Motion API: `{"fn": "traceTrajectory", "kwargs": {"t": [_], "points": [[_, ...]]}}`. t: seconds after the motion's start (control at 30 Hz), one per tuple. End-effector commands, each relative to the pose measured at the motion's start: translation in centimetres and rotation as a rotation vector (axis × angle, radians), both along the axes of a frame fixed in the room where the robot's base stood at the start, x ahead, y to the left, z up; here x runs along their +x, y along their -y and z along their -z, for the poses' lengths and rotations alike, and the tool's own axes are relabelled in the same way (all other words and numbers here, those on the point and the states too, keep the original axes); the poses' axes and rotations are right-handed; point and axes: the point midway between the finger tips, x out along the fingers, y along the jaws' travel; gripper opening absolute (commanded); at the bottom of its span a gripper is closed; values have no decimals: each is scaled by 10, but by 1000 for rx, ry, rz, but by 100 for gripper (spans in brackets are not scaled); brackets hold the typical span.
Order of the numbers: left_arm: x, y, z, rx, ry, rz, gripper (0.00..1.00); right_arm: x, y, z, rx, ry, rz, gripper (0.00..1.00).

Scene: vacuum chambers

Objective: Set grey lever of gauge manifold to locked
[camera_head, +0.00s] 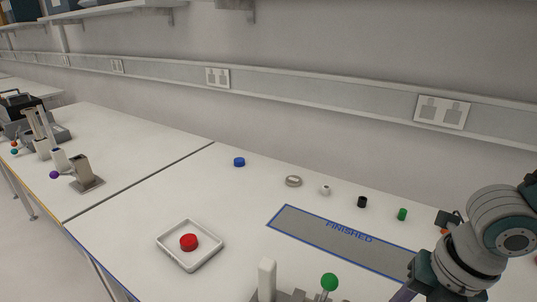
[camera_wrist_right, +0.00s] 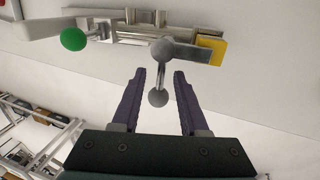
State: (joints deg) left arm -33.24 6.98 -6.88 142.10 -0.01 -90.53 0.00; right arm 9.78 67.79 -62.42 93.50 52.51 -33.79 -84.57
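The gauge manifold (camera_wrist_right: 130,30) is a metal assembly on the bench in the right wrist view. Its grey lever (camera_wrist_right: 158,97) has a grey ball end, which shows between the two purple fingers of my right gripper (camera_wrist_right: 159,74). The fingers are open, with a gap on each side of the ball. A green ball knob (camera_wrist_right: 73,39) and a yellow block (camera_wrist_right: 213,49) sit on the same assembly. In the head view the manifold's top (camera_head: 298,296) and green knob (camera_head: 330,282) show at the bottom edge; the grey lever is not visible there. My left gripper is not in view.
A white tray (camera_head: 171,253) holds a red cap (camera_head: 188,242). A grey mat marked FINISHED (camera_head: 315,232) lies behind the manifold. Several small caps and a ring (camera_head: 293,181) stand along the back. Other devices (camera_head: 82,172) stand on the left bench.

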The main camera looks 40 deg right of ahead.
Motion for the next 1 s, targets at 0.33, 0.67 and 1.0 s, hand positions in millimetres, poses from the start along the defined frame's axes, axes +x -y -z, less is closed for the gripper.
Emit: {"fn": "traceTrajectory", "kwargs": {"t": [0.33, 0.67, 1.0], "points": [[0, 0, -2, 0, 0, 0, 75, -2, 2, -11, -2, 0, -1, 44], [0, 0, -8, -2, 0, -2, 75, -13, 8, -73, -4, 0, -2, 44], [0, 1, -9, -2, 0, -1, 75, -17, 9, -98, 0, -1, 0, 44]]}}
